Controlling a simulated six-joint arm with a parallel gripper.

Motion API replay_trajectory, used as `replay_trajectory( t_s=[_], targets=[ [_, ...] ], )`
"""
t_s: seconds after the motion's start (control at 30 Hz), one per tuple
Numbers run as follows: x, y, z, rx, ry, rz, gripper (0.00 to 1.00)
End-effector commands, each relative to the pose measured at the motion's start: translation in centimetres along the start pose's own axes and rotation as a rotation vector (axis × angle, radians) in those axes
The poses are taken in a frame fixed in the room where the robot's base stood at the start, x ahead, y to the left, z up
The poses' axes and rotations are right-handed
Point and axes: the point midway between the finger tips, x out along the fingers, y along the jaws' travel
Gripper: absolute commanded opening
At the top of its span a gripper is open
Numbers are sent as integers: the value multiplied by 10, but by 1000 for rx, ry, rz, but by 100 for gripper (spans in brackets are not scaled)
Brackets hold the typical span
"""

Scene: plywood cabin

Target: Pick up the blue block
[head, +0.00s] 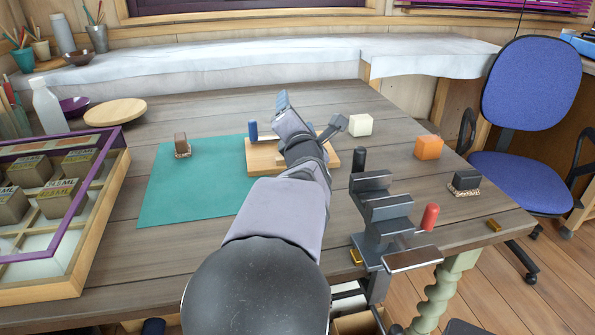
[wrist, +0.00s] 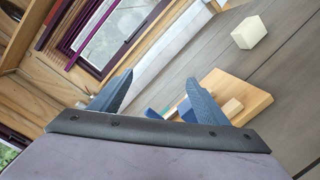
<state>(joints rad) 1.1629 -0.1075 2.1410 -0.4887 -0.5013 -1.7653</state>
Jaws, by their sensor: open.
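An upright blue block (head: 252,131), narrow like a peg, stands at the left part of the wooden board (head: 262,158) in the head view. My gripper (head: 312,108) is open and empty, with its fingers to the right of the blue block and above the back of the board. In the wrist view, the open gripper (wrist: 160,78) shows both fingers apart. A blue piece beside the right finger, partly hidden by it, seems to be the blue block (wrist: 184,109). The board (wrist: 255,98) lies beyond that finger. My arm covers the middle of the board in the head view.
A cream cube (head: 360,125) stands right of the board, with an orange cube (head: 428,147) farther right. A glazed case (head: 60,215) fills the left.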

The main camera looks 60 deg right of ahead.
Motion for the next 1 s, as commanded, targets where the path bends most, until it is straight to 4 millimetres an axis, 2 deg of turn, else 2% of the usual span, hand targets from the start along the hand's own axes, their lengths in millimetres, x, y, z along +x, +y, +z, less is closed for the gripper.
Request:
replay_trajectory(
  t_s=[0.03,0.2,0.4,0.6,0.77,1.0],
  targets=[
    [-1,-20,-3,-127,-11,13,69],
    [-4,-44,-16,-511,2,51,69],
    [-7,-63,-34,-806,27,85,69],
    [-8,-70,-42,-931,38,103,69],
    [-7,-70,-43,-946,40,105,69],
    [10,-68,-44,-945,40,106,69]
  ],
)
